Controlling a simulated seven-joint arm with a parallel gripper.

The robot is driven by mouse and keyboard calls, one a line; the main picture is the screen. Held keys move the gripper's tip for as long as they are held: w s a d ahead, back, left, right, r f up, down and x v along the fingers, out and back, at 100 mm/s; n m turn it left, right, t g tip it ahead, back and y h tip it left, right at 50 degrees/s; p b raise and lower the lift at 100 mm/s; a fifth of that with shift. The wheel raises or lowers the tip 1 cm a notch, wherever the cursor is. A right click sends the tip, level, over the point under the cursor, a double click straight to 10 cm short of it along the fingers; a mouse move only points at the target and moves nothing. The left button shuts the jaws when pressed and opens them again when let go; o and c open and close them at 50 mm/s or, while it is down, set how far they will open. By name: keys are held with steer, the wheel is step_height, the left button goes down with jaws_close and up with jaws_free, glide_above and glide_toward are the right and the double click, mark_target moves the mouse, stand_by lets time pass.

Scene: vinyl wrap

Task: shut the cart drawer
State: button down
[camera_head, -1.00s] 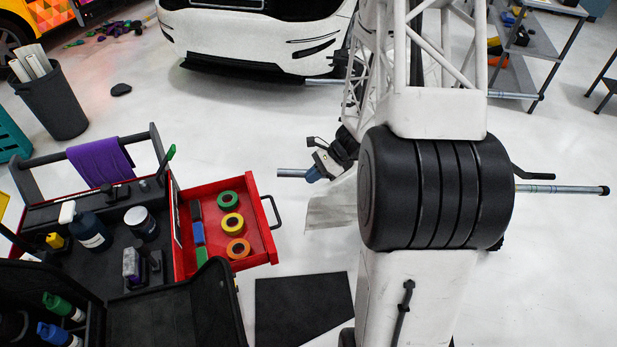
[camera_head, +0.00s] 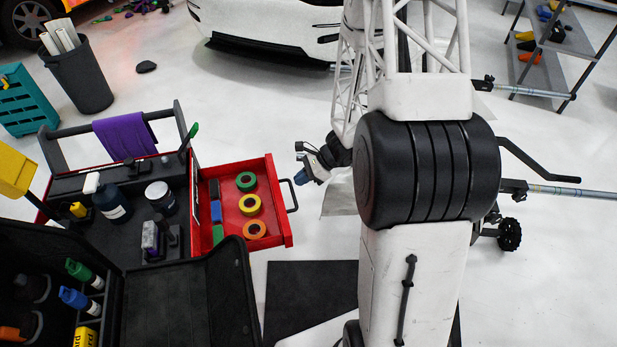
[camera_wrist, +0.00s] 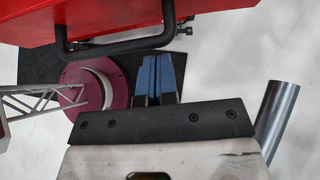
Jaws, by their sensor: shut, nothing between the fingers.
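The red cart drawer (camera_head: 265,215) stands pulled out from the right side of the black cart (camera_head: 130,240) in the head view. Its black handle (camera_head: 291,196) sticks out from the drawer's right end. My gripper (camera_head: 303,178), with blue fingers, is just to the upper right of the handle. In the wrist view the drawer's red front (camera_wrist: 180,12) and the handle (camera_wrist: 115,46) are at the top. The shut, empty fingers (camera_wrist: 158,62) point at the handle's right part. I cannot tell whether they touch it.
Green, yellow and orange tape rolls (camera_head: 251,205) lie in the drawer. A purple cloth (camera_head: 124,134) hangs on the cart's rail. A dark mat (camera_head: 310,295) lies on the floor below the drawer. A white car (camera_head: 265,25) stands behind. The floor between is clear.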

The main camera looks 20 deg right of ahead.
mark_target(227, 200)
steer(key=shift+a, duration=0.3)
steer(key=shift+a, duration=0.1)
steer(key=w+a, duration=0.1)
steer(key=a, duration=0.6)
steer(key=w+a, duration=0.1)
steer(key=a, duration=1.5)
steer(key=shift+w, duration=0.4)
steer(key=shift+w+a+r, duration=0.1)
steer(key=shift+w+a, duration=0.05)
steer(key=shift+a, duration=0.75)
steer(key=shift+s+d+f, duration=0.15)
steer(key=shift+d+f, duration=0.05)
steer(key=shift+d, duration=0.95)
steer(key=shift+s+d+f, duration=0.1)
steer(key=shift+d+f, duration=0.1)
steer(key=shift+d, duration=0.95)
steer(key=v, duration=1)
